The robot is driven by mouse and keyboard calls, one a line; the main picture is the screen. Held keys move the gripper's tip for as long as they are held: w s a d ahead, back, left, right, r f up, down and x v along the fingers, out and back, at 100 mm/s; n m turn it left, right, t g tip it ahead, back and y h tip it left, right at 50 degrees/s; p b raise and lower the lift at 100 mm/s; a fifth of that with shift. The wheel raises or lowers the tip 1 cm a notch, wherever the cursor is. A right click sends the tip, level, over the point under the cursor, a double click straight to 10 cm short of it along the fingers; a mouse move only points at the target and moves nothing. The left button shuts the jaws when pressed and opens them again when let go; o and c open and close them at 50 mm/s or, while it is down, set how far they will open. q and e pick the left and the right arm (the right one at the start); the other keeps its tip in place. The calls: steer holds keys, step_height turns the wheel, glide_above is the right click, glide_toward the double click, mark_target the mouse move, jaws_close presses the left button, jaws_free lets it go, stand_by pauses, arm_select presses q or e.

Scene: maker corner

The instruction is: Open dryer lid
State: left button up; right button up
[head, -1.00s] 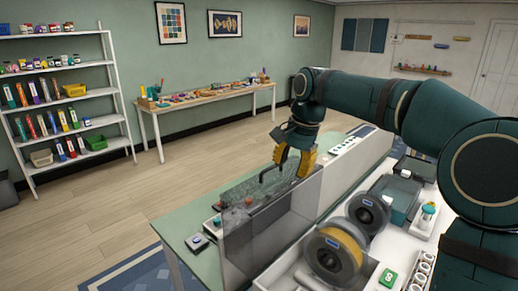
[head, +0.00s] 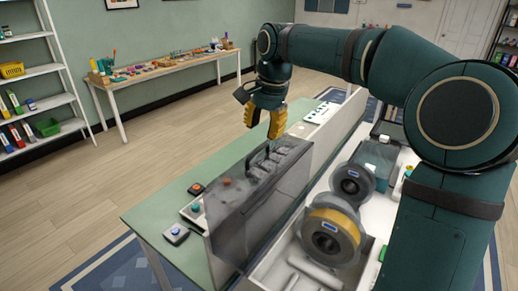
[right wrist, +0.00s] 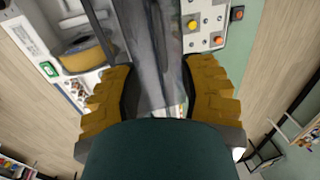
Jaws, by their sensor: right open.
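The dryer lid (head: 245,205) is a smoky see-through panel standing upright along the far side of the white dryer, with a dark handle (head: 258,155) at its top. The dryer's inside is uncovered, with a yellow-and-grey filament spool (head: 333,232) and a dark spool (head: 352,185) showing. My right gripper (head: 266,122) is just above the handle, open, and appears clear of it. In the right wrist view, its yellow fingers (right wrist: 160,85) are wide apart, with the grey see-through lid running between them. My left gripper is not in view.
A green table (head: 165,215) carries the dryer and small button boxes (head: 176,233) left of the lid. A white strip with dark dots (head: 322,112) lies behind the gripper. A craft table (head: 160,78) and shelves (head: 40,75) stand farther off. The floor between is clear.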

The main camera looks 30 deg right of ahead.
mark_target(259, 149)
steer(key=f, duration=0.4)
steer(key=w+f, duration=0.1)
steer(key=f, duration=0.1)
steer(key=shift+a+f+b, duration=0.1)
steer(key=shift+a+b, duration=0.15)
steer(key=shift+b, duration=0.1)
jaws_close()
